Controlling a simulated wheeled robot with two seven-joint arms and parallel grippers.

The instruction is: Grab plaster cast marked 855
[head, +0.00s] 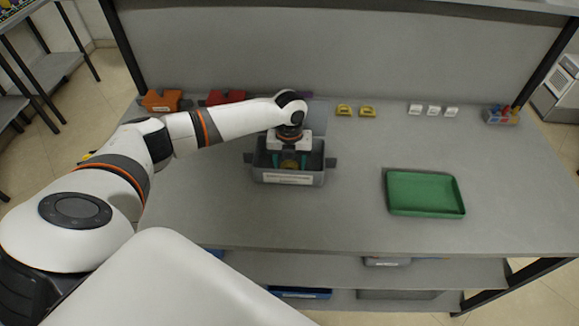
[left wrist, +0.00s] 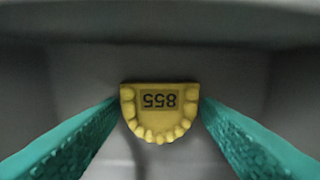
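The yellow plaster cast (left wrist: 159,122) is horseshoe-shaped with teeth along one edge. Its number 855 reads upside down in the left wrist view. It lies inside a grey bin (head: 292,179) with a white label on the front. My left gripper (left wrist: 160,99) points down into this bin, with one teal finger on each side of the cast. The fingertips are very close to its sides; I cannot tell whether they touch or press on it. The cast shows only as a small yellow patch (head: 289,165) between the fingers in the head view. My right gripper is not in view.
A green tray (head: 425,193) sits on the right of the grey table. Orange (head: 162,101) and red (head: 225,97) bins, two yellow pieces, several white pieces and a small grey bin (head: 501,116) line the back. The front middle is clear.

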